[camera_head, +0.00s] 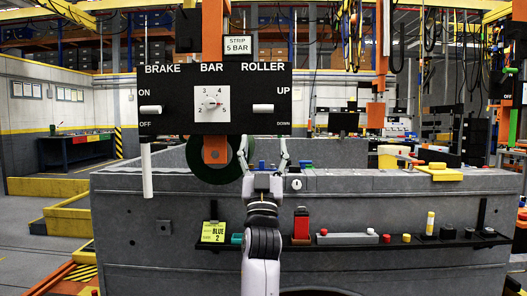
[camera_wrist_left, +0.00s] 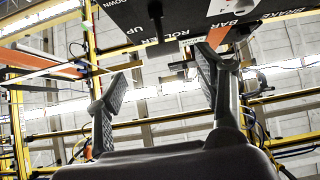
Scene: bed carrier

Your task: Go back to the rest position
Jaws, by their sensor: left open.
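My left gripper (camera_head: 264,152) points upward, just below the black control panel (camera_head: 240,82) and in front of the grey bed. Its two fingers stand apart with nothing between them. In the left wrist view, the open fingers (camera_wrist_left: 163,82) frame empty space, and the panel (camera_wrist_left: 260,12) shows upside down at the top. The white roller lever (camera_head: 263,108) sits level on the panel's right side, a little above the fingertips and apart from them. The white brake lever (camera_head: 150,109) is level on the left. My right gripper is not visible.
The grey bed wall (camera_head: 170,205) spans the middle, with a dark shelf (camera_head: 395,240) of coloured parts in front. A yellow "BLUE 2" card (camera_head: 213,232) stands on its left. A white rod (camera_head: 147,170) hangs below the panel. Open floor lies left.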

